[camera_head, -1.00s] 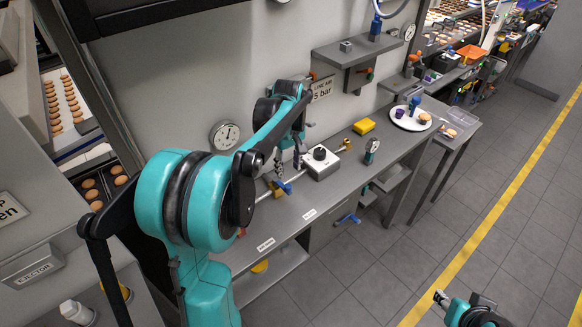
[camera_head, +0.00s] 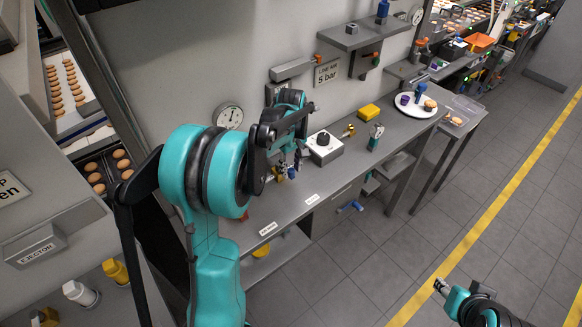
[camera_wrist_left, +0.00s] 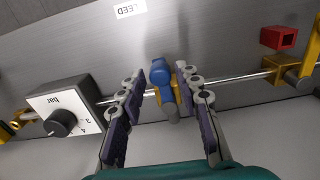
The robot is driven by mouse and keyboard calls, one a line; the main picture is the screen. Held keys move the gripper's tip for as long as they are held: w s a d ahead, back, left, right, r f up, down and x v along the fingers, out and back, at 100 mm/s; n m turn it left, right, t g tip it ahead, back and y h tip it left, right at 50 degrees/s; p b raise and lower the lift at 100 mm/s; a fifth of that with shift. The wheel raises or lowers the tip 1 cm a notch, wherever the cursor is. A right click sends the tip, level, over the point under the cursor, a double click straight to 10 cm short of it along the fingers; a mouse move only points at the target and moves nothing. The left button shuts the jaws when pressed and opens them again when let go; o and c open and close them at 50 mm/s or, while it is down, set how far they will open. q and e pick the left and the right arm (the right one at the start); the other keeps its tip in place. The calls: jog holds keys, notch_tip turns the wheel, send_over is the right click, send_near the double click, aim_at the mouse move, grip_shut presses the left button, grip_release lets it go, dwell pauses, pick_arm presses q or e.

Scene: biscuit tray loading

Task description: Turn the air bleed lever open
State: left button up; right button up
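The air bleed lever is blue (camera_wrist_left: 161,74) and sits on a brass valve body (camera_wrist_left: 173,101) on a thin metal pipe, below a label reading "LEED". My left gripper (camera_wrist_left: 160,82) is open, with one finger on each side of the lever. Gaps show between the lever and both fingers. In the head view my left gripper (camera_head: 287,167) is down at the pipe above the bench, and the lever shows as a small blue spot (camera_head: 291,173) partly hidden by the fingers. My right gripper (camera_head: 440,287) is far off at bottom right, over the floor; its opening is unclear.
A white regulator box (camera_head: 323,149) with a black knob stands beside the valve; it also shows in the wrist view (camera_wrist_left: 80,92). A red block (camera_wrist_left: 278,38) and brass fittings (camera_wrist_left: 288,72) are on the other side.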

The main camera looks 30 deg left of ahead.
pick_arm(q)
grip_shut()
jog(key=shift+w, duration=0.1)
jog(key=w+a+n, duration=0.3)
jog(key=w+n, duration=0.5)
jog(key=n, duration=0.9)
jog(key=shift+w+a+n+p, duration=0.25)
jog(key=shift+a+n+p, duration=0.1)
jog(key=shift+n+p, duration=0.05)
dwell(0.4)
jog(key=o, duration=0.5)
grip_release()
